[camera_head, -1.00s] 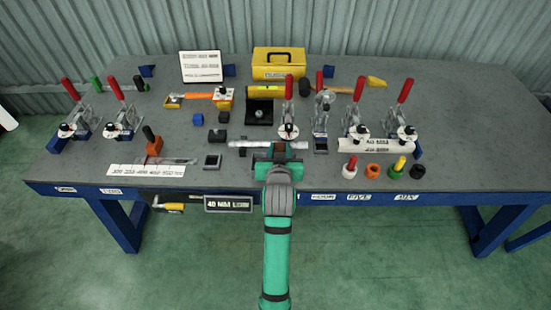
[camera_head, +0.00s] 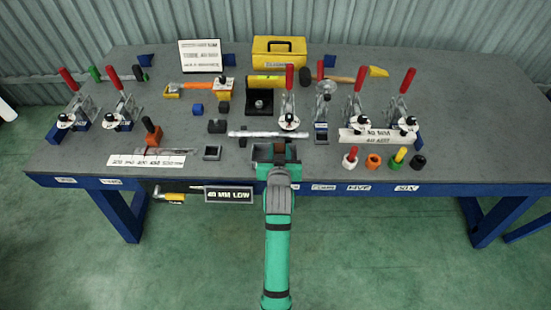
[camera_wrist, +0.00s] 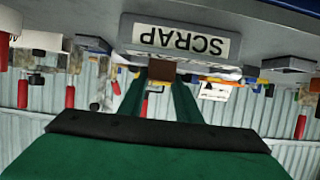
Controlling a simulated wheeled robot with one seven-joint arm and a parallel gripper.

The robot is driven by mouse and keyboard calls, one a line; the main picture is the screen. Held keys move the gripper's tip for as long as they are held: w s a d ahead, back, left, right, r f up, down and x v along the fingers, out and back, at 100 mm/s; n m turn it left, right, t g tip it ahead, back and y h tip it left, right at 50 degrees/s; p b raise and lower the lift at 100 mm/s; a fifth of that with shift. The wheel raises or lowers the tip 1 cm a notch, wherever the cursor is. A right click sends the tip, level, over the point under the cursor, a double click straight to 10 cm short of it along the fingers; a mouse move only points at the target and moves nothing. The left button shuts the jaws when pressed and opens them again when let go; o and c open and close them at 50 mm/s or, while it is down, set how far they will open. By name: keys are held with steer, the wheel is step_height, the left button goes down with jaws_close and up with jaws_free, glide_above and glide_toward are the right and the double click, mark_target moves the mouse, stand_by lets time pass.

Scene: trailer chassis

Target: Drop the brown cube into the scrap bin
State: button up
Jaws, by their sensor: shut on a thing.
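My gripper (camera_head: 275,155) reaches over the front edge of the workbench. The wrist view is upside down. In it, my green fingers (camera_wrist: 160,90) are shut on the brown cube (camera_wrist: 162,71), which sits between the fingertips. The scrap bin (camera_wrist: 127,38), a grey box with a white SCRAP label, shows just ahead. The cube overlaps the bin's rim edge in the wrist view. I cannot tell whether it is over the opening or in front of it. In the head view my gripper hides most of that area, and the cube is not clear.
A silver bar (camera_head: 250,134) lies behind my gripper. A small grey box (camera_head: 212,153) stands to its left. Red-handled toggle clamps (camera_head: 289,105) and several coloured pegs (camera_head: 374,161) stand to the right. A yellow toolbox (camera_head: 279,50) is at the back.

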steer(key=o, duration=1.1)
steer(key=shift+o, duration=0.2)
steer(key=v, duration=1)
steer(key=shift+s+r, duration=0.2)
steer(key=shift+s, duration=0.15)
